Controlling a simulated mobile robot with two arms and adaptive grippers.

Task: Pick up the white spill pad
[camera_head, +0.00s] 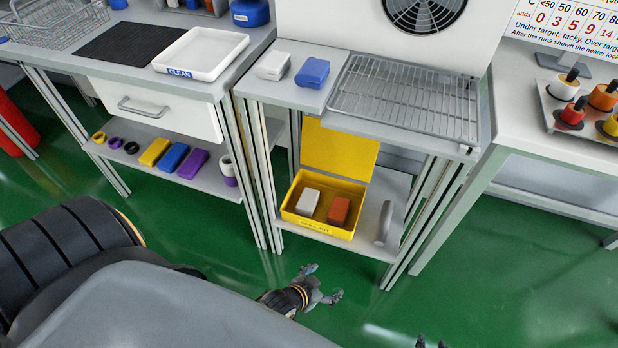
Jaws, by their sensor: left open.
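The white spill pad (307,202) lies in the left part of an open yellow spill kit box (318,228) on the lower shelf of the middle table. An orange-brown block (339,210) lies beside it in the box. My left gripper (322,284) is open and empty, low in front of the shelf, nearer to me than the box and apart from it. Only the fingertips of my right gripper (431,342) show at the bottom edge; they are apart with nothing visible between them.
The box's yellow lid (340,149) stands raised at its back. A grey cylinder (384,223) lies right of the box. Table legs (262,180) flank the shelf on both sides. The tabletop with a wire rack (405,98) is above. Green floor in front is clear.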

